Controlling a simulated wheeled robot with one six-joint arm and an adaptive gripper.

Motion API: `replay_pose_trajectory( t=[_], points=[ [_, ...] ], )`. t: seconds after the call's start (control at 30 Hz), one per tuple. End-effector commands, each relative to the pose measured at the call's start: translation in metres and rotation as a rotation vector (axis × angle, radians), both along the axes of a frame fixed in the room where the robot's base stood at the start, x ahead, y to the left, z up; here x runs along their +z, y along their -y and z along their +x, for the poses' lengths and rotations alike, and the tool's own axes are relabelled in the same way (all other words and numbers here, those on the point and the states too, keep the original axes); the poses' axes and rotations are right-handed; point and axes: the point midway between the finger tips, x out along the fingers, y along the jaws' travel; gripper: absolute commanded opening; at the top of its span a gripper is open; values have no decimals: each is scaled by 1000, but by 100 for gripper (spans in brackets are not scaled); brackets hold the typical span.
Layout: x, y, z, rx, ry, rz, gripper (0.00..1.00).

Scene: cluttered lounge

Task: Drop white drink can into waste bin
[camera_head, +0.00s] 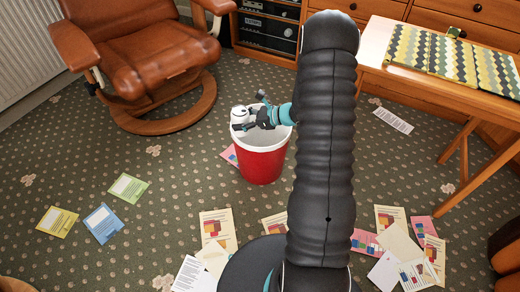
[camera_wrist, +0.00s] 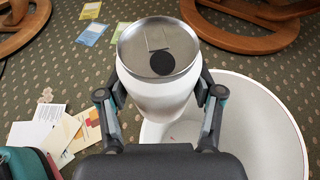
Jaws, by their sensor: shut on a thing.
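A white drink can (camera_head: 240,115) is held in my gripper (camera_head: 255,118), above the left part of the waste bin's opening in the head view. In the wrist view the can (camera_wrist: 160,85) shows its silver top with a dark opening, and my gripper's fingers (camera_wrist: 160,112) close on it from both sides. The waste bin (camera_head: 262,165) is red outside with a white rim and stands upright on the carpet. Its white rim and inner wall (camera_wrist: 262,95) show below and right of the can in the wrist view. The bin's floor is mostly hidden.
A brown leather chair (camera_head: 150,50) stands behind left. A wooden table (camera_head: 425,88) with a patterned runner stands at the right. Papers (camera_head: 218,228) lie scattered on the carpet, with several coloured sheets (camera_head: 104,222) at the left.

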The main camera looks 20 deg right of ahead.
Motion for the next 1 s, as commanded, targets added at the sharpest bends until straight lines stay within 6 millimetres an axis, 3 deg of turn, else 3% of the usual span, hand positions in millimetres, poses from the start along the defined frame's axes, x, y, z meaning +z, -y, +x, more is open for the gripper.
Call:
replay_pose_trajectory(
  t=[0.03,0.1,0.2,0.33,0.57,1.0],
  points=[
    [-1,24,10,-18,5,-3,41],
    [0,49,19,-35,3,-4,41],
    [4,81,28,-56,0,-6,41],
    [7,107,34,-74,-6,-9,41],
    [3,116,36,-79,-11,-11,41],
    [-41,115,36,-79,-11,-11,41]
  ],
)
